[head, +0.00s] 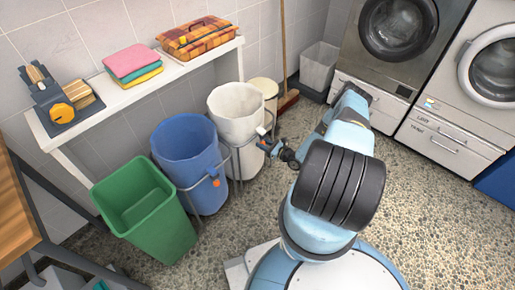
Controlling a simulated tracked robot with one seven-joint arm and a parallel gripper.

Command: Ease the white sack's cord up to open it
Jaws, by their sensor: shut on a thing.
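The white sack (237,118) hangs in a grey metal stand in the middle of the head view, right of the blue sack (190,160). Its rim is wavy and its mouth faces up. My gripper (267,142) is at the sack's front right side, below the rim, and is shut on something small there. A bit of orange shows at the fingers, seemingly the fitting on the white sack's cord. The cord itself is too small to make out. The blue sack has an orange fitting (216,182) at its front right.
A green bin (143,210) stands front left. A white shelf (85,115) behind holds folded towels (133,63), an orange plaid case (196,38) and a dark caddy (55,98). A broom (288,100) and grey bin stand behind; washing machines (396,35) at right. Speckled floor at right is clear.

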